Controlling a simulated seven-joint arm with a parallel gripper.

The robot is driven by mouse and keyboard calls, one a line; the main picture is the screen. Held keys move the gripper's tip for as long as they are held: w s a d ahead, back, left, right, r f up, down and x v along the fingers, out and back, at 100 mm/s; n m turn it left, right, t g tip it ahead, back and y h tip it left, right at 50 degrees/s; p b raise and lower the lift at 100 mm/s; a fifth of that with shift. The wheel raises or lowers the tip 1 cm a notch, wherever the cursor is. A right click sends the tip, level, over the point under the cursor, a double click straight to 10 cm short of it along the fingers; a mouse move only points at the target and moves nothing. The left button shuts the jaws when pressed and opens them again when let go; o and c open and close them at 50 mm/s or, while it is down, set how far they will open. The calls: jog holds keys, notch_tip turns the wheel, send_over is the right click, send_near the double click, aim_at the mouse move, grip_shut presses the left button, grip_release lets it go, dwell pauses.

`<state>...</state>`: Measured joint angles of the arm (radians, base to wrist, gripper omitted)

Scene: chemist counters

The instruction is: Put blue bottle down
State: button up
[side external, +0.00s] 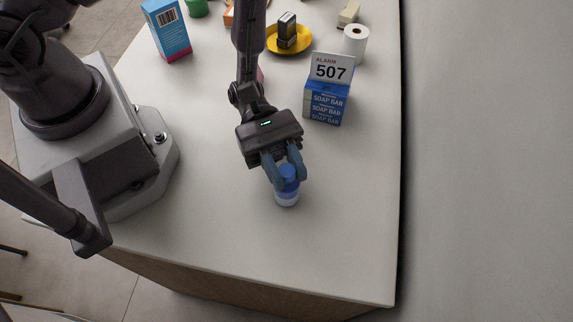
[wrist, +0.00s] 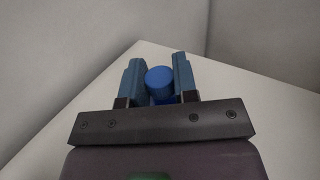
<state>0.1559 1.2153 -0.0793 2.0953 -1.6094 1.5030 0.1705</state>
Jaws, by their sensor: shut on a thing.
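The blue bottle (side external: 287,190) has a blue cap and a paler lower part, and it looks upright over the bare front part of the white counter. My gripper (side external: 284,172) is shut on it, with one finger on each side near the top. In the wrist view the round blue cap of the bottle (wrist: 160,79) shows between the two blue-grey fingers of my gripper (wrist: 157,75). I cannot tell for sure whether the bottle's base touches the counter.
The white counter (side external: 220,225) is clear around the bottle. Behind are blue soap bar boxes (side external: 326,105) with a 507 sign (side external: 331,69), a white roll (side external: 355,42), a yellow dish (side external: 272,40) holding a dark item, and a blue box (side external: 168,32). A wall runs along the right.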

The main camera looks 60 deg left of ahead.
jog(key=o, duration=0.9)
jog(key=shift+o, duration=0.2)
jog(key=shift+w+a, duration=0.1)
jog(key=shift+a, duration=0.15)
jog(key=a, duration=0.3)
jog(key=w+a, duration=0.1)
jog(key=a, duration=0.7)
jog(key=shift+w+a+r, duration=0.1)
jog(key=shift+w+a, duration=0.1)
jog(key=shift+w, duration=0.15)
jog(key=s+a+r+m+t+y, duration=0.2)
jog(key=r+m+y, duration=0.3)
jog(key=r, duration=0.4)
jog(key=s+a+r+m+t+y, duration=0.1)
jog(key=a+r+m+t+y, duration=0.2)
jog(key=a+r+m+y, duration=0.2)
jog(key=s+a+r+m+t+y, duration=0.2)
jog(key=r+m+y, duration=0.4)
jog(key=r, duration=0.8)
jog(key=shift+s+a+t+y, duration=0.3)
jog(key=shift+a+t+y, duration=0.5)
jog(key=shift+a, duration=0.45)
